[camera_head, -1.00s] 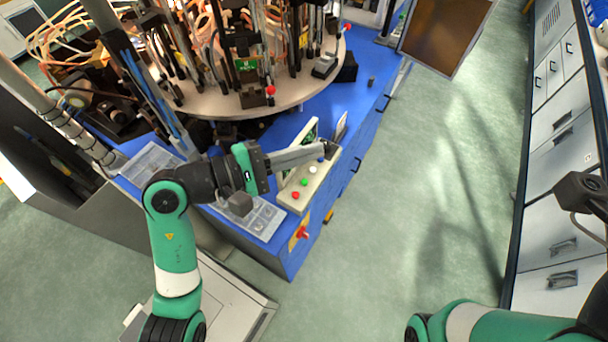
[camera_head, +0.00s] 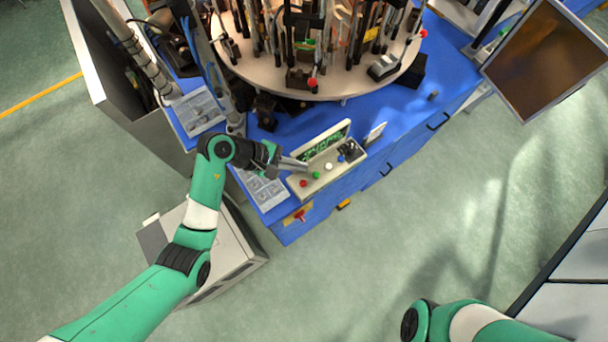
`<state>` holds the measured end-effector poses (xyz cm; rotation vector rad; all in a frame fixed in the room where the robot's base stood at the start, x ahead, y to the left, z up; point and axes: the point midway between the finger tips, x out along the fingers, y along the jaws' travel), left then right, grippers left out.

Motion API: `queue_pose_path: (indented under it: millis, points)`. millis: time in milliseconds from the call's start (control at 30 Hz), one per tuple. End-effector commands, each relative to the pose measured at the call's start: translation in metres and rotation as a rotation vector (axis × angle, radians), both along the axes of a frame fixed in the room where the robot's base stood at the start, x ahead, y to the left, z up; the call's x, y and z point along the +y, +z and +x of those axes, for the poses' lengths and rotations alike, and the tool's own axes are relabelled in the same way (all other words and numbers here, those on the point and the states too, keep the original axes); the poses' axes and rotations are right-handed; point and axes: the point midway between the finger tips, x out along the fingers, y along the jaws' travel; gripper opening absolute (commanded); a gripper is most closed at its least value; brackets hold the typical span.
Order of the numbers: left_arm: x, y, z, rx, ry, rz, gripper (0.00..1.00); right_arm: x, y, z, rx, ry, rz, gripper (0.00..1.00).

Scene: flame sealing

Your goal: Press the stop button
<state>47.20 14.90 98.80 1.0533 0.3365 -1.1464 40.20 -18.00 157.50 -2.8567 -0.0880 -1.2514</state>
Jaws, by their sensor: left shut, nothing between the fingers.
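A cream control panel (camera_head: 327,170) sits on the blue bench edge with a row of buttons. A red button (camera_head: 303,184) is at its left end, then a green button (camera_head: 316,175), a white button (camera_head: 328,166) and a blue button (camera_head: 341,159). No label shows which is stop; red looks likeliest. My left gripper (camera_head: 303,164) is shut and empty. Its tips appear just above the panel's left part, behind the red and green buttons; I cannot tell their height or any contact. My right arm shows at the bottom right, its gripper out of view.
A green display (camera_head: 325,142) stands behind the buttons, with a black knob at the panel's right end. A red switch on a yellow plate (camera_head: 299,216) is on the bench front. A round turntable (camera_head: 270,72) with fixtures stands behind. A monitor (camera_head: 545,58) hangs at upper right.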

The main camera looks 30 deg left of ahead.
Motion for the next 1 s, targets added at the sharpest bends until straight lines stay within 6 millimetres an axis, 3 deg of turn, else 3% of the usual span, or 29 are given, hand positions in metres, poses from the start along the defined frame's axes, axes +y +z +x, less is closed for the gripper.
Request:
queue_pose_path:
  millis: [267, 633, 800, 1000]
  points:
    - [0.0, -0.017, 0.0, -0.001, 0.0, 0.0, 0.0, 0.0, -0.017, 0.0, 0.0, 0.0, 0.0, 0.5]
    - [0.0, -0.071, 0.0, -0.001, 0.0, 0.001, 0.0, 0.0, -0.071, 0.0, 0.0, 0.0, 0.0, 0.5]
    - [0.0, -0.085, 0.0, -0.001, 0.0, 0.0, 0.0, 0.0, -0.08, 0.0, 0.0, 0.0, 0.0, 0.5]
    - [0.0, -0.088, 0.0, -0.002, 0.0, 0.0, 0.0, 0.0, -0.081, 0.0, 0.0, 0.0, 0.0, 0.5]
